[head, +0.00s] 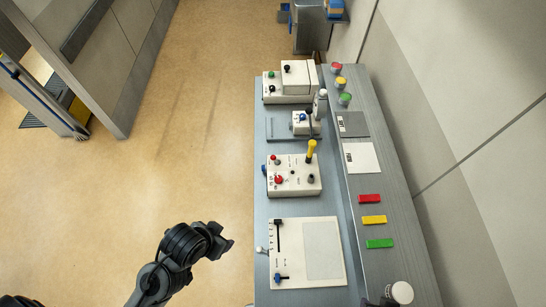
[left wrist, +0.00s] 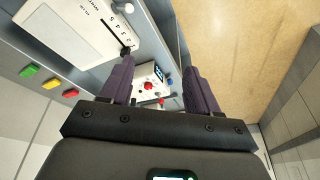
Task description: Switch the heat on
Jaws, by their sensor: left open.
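My left gripper (head: 228,243) is open and empty, left of the bench and apart from it. Its two dark fingers (left wrist: 158,70) frame a cream control box with red controls. The red knob also shows in the left wrist view (left wrist: 148,87). Nearer is a flat white panel (head: 322,275) with a dark slider (head: 278,222) and a blue-handled control (head: 279,279). Which control switches the heat is not readable. My right gripper is not in view.
The grey bench (head: 261,211) holds a small box with a lever (head: 300,121) and a far control box (head: 289,98). The ledge carries red, yellow and green buttons (head: 344,98) and coloured plates (head: 374,220). The floor (head: 190,150) left of the bench is clear.

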